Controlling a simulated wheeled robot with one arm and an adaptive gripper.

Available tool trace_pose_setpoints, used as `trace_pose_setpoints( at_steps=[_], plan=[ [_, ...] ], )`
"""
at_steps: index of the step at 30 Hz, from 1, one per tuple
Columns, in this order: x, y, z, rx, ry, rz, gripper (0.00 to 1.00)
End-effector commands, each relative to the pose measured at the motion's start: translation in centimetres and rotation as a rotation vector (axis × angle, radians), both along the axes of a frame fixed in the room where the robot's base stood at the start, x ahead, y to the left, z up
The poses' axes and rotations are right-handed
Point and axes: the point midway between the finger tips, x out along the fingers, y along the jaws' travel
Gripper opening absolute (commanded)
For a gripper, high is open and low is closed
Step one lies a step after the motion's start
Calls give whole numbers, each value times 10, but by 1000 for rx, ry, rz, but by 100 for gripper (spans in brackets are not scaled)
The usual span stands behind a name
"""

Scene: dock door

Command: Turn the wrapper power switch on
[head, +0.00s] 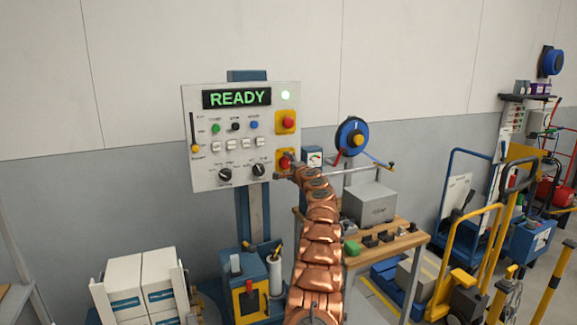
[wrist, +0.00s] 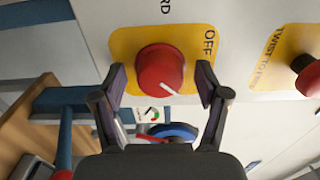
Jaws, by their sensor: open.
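The wrapper power switch (wrist: 158,70) is a red rotary knob on a yellow plate marked OFF. Its white pointer line runs toward the lower right in the wrist view. My gripper (wrist: 160,78) is open, one finger on each side of the knob, with gaps visible; whether either finger touches it I cannot tell. In the head view the switch's yellow plate (head: 280,154) is at the panel's lower right, partly hidden by my gripper.
A red emergency button (head: 286,121) on yellow sits above the switch; it shows at right in the wrist view (wrist: 308,76). Black knobs (head: 259,170) and small buttons are to the left. A workbench (head: 398,244) with a grey box (head: 369,204) stands right of my arm.

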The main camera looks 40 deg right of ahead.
Motion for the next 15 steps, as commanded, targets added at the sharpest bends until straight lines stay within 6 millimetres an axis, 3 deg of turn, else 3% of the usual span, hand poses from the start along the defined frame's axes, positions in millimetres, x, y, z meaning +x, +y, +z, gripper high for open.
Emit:
trace_pose_setpoints(
  at_steps=[15],
  plan=[
    [-6, 3, 3, -4, 1, -1, 74]
  ],
)
